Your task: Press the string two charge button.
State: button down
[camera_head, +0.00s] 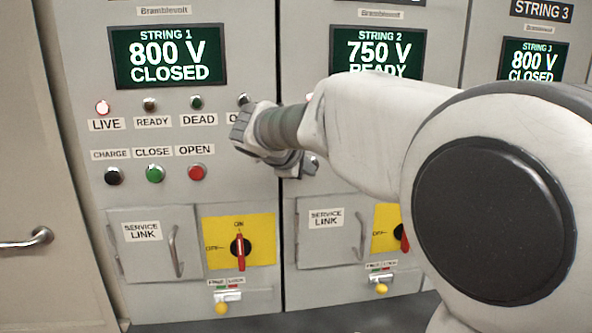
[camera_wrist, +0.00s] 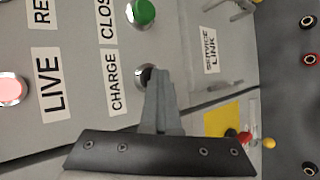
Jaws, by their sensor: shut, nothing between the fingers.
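The string 2 panel stands in the middle of the head view, and its display (camera_head: 378,50) reads 750 V with READY partly covered by my arm. My gripper (camera_head: 306,166) is at the left of this panel, at the button row, with its fingers together and empty. In the wrist view my shut fingers (camera_wrist: 158,72) point at the black charge button (camera_wrist: 145,77), beside the label CHARGE (camera_wrist: 115,82). The fingertips overlap part of the button; I cannot tell whether they touch it. The green close button (camera_wrist: 143,12) is next to it. My arm hides most string 2 controls in the head view.
The string 1 panel (camera_head: 90,85) on the left reads 800 V CLOSED, with its own charge button (camera_head: 113,176). String 3's display (camera_head: 533,62) is at the right. A service link door handle (camera_head: 359,235) and rotary switch (camera_head: 403,238) are below my gripper.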

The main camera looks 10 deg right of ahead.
jog(key=s+b, duration=0.2)
jog(key=s, duration=0.4)
dwell(0.5)
jog(key=shift+f, duration=0.1)
jog(key=s+f+m+g+y, duration=0.1)
jog(key=s+f+m, duration=0.3)
jog(key=s, duration=0.5)
jog(key=s+f+m+g+y, duration=0.1)
jog(key=s+f+m+y, duration=0.2)
jog(key=s+f, duration=0.3)
jog(key=s+d+f+m+g+y, duration=0.1)
jog(key=s+f+m, duration=0.4)
jog(key=s, duration=0.6)
jog(key=shift+s+m+g+y, duration=0.3)
jog(key=shift+g+y, duration=0.2)
jog(key=shift+y, duration=0.2)
